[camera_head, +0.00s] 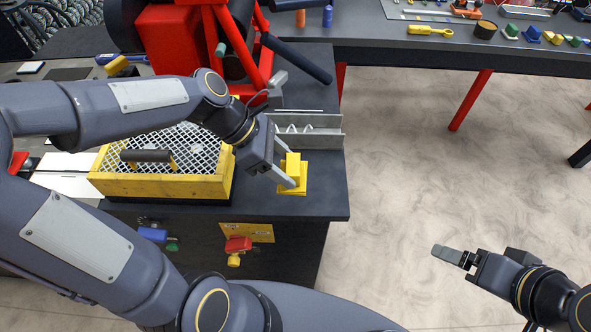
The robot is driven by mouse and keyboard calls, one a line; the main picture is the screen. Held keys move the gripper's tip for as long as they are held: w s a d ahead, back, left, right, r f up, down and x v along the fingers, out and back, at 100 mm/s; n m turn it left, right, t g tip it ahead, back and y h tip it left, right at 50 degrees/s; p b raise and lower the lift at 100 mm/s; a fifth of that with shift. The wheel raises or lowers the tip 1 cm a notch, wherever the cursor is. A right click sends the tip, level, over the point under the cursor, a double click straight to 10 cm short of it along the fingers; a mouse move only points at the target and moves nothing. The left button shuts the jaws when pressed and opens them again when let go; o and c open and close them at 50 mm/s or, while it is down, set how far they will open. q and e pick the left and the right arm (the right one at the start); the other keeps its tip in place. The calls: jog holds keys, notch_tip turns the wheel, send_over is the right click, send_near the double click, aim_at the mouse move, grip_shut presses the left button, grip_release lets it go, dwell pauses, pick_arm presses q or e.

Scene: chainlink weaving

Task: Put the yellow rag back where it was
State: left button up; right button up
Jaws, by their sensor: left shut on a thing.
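My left gripper (286,180) reaches over the front right corner of the dark workbench and is shut on a yellow thing, which I take to be the yellow rag (292,187). The yellow thing has an upright part between the fingers and a wider, flat lower part at the bench top. I cannot tell whether it rests on the bench or is just above it. My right gripper (452,257) is at the lower right, over the open floor, away from the bench. Its fingers overlap in this view, so its opening is hidden.
A yellow box with a mesh top (165,187) stands left of the yellow thing. A grey metal channel (318,138) lies behind it, and a red-framed machine (180,40) stands further back. Red and blue items hang on the bench front.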

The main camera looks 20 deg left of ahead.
aim_at(294, 166)
pick_arm(q)
jog(key=w+f, duration=0.2)
jog(key=f, duration=0.1)
jog(key=w+f, duration=0.2)
jog(key=shift+d+f, duration=0.1)
jog(key=shift+d, duration=0.3)
jog(key=shift+w+f, duration=0.1)
jog(key=shift+f, duration=1.6)
jog(key=shift+f+b, duration=0.1)
jog(key=shift+b, duration=0.2)
jog(key=o, duration=1.3)
